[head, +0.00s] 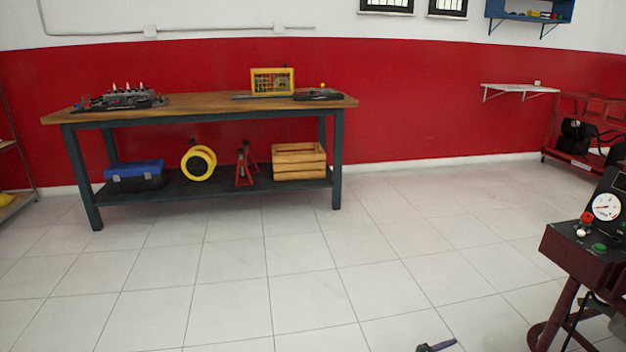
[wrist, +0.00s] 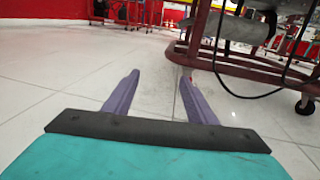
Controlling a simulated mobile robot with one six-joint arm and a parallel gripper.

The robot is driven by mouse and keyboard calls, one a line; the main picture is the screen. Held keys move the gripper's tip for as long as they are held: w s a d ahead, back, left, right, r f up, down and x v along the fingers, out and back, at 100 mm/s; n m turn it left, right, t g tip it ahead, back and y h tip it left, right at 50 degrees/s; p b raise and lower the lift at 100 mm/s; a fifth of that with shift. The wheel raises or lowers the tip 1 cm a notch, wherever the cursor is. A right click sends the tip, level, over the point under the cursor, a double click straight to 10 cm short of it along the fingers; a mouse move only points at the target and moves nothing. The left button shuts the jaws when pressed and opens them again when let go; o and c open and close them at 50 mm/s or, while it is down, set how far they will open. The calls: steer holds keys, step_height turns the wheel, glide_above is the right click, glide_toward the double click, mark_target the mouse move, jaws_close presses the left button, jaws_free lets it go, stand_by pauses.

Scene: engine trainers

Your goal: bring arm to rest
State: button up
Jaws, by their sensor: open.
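My gripper (wrist: 158,98) is open and empty in the wrist view, its two purple fingers spread apart above the pale tiled floor. Nothing lies between the fingers. In the head view only a small part of my gripper (head: 436,346) shows at the bottom edge, right of centre. The rest of my arm is out of that view.
A dark red engine trainer stand (head: 575,258) with a gauge is at the right; in the wrist view a red wheeled frame (wrist: 250,67) stands close right of the fingers. A wooden workbench (head: 200,106) stands by the red wall. The tiled floor (head: 300,270) between is clear.

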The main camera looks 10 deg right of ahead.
steer(key=s+a+r+m+g+y+p, duration=0.1)
steer(key=s+a+r+y+p, duration=0.2)
steer(key=a+p, duration=0.35)
steer(key=s+a+r+m+p, duration=0.25)
steer(key=a+r+p, duration=0.25)
steer(key=a, duration=0.3)
steer(key=s+a+r+m+g+y+p, duration=0.1)
steer(key=s+a+r+y+p, duration=0.15)
steer(key=a+r+p, duration=0.35)
steer(key=s+a+r+m+g+y+p, duration=0.3)
steer(key=s+a+m+y, duration=0.3)
steer(key=s+a, duration=0.7)
steer(key=s+a+r+m+g+y+p, duration=0.2)
steer(key=s+a+m, duration=0.7)
steer(key=a, duration=1)
steer(key=s+r+y+p, duration=0.2)
steer(key=s+y+p, duration=0.1)
steer(key=y+p, duration=0.1)
steer(key=shift+s+r+g, duration=0.3)
steer(key=shift+s+g, duration=0.1)
steer(key=shift+a, duration=0.1)
steer(key=c, duration=0.5)
steer(key=shift+c, duration=0.2)
